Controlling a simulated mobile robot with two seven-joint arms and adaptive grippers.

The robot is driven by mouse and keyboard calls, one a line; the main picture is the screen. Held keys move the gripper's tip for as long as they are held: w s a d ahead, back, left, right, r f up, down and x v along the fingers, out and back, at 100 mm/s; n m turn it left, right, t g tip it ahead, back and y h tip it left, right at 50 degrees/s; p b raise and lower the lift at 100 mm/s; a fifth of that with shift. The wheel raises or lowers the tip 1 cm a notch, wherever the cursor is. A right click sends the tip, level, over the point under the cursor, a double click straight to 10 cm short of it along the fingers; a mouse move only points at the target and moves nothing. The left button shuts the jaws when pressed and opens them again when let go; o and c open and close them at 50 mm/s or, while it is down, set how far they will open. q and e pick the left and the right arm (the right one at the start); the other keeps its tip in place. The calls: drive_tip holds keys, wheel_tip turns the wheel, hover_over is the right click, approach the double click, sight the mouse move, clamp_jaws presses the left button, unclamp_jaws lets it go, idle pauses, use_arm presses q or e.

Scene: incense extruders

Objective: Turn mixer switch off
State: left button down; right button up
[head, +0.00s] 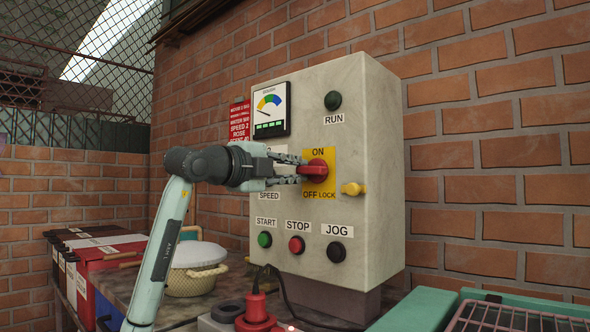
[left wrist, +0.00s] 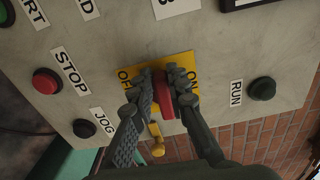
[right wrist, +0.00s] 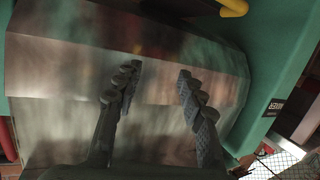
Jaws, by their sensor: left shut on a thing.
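The mixer switch (head: 317,167) is a red rotary handle on a yellow plate (head: 329,182) marked ON at the top and OFF LOCK at the bottom. It sits on a pale control box (head: 374,134) on the brick wall. My left gripper (head: 300,171) reaches it from the left and is shut on the handle. In the left wrist view the red handle (left wrist: 163,98) stands between the two fingers, crosswise to the line from OFF to ON. My right gripper (right wrist: 157,85) shows only in its own wrist view, fingers apart and empty.
A yellow lock knob (head: 353,189) sticks out just right of the switch. Green START (head: 264,239), red STOP (head: 296,245) and dark JOG (head: 336,252) buttons sit below. A lidded pot (head: 192,277) stands lower left. A shiny metal surface (right wrist: 60,65) lies before my right gripper.

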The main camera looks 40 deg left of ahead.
use_arm(q)
drive_tip(key=shift+f+n, duration=0.1)
drive_tip(key=shift+n, duration=0.2)
idle(0.4)
drive_tip(key=c, duration=1.5)
unclamp_jaws()
drive_tip(key=s, duration=0.8)
drive_tip(key=s+a, duration=0.1)
drive_tip(key=s, duration=0.3)
